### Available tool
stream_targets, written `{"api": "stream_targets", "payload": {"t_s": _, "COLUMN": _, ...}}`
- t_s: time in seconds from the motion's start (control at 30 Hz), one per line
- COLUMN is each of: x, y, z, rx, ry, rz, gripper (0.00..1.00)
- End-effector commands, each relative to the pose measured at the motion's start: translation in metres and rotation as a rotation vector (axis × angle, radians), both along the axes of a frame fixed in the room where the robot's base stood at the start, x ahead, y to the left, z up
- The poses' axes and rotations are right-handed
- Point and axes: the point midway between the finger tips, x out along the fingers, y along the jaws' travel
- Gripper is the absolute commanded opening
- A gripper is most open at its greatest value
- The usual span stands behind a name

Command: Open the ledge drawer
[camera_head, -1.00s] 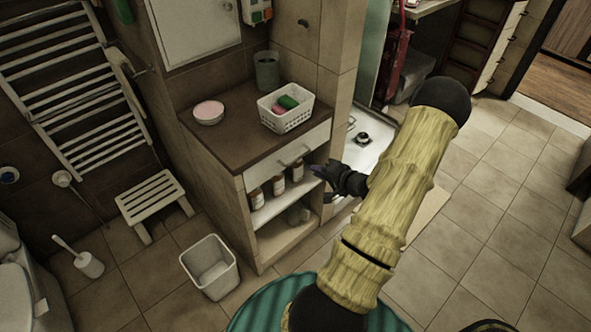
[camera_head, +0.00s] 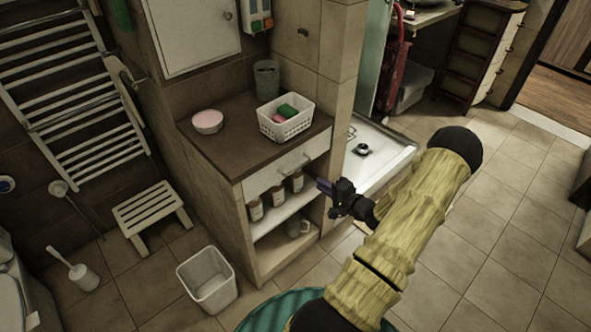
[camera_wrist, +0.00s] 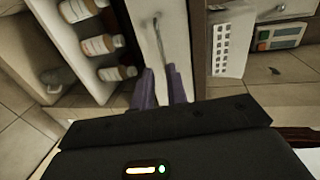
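The ledge drawer (camera_head: 270,182) is a pale front under the brown ledge top, and it looks closed. Its thin bar handle (camera_head: 293,164) also shows in the wrist view (camera_wrist: 160,38), running down the drawer front. My gripper (camera_head: 323,186) is at the right of the drawer front, a little below and right of the handle. In the wrist view its two purple fingers (camera_wrist: 162,78) stand apart with a gap between them. The handle's near end lies just ahead of the fingertips. I cannot tell whether a finger touches it. Nothing is held.
Several bottles (camera_head: 277,190) stand on the open shelf below the drawer, and a mug (camera_head: 297,226) is lower down. A white basket (camera_head: 287,124) and a pink-topped bowl (camera_head: 208,121) sit on the ledge top (camera_head: 235,140). A white bin (camera_head: 207,280) stands on the floor left of the cabinet.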

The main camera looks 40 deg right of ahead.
Motion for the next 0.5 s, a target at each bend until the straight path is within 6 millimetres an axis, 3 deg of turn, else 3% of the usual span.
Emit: {"api": "stream_targets", "payload": {"t_s": 0.5, "x": 0.091, "y": 0.008, "z": -0.018, "rx": -0.001, "ry": -0.001, "rz": 0.002, "gripper": 0.15}}
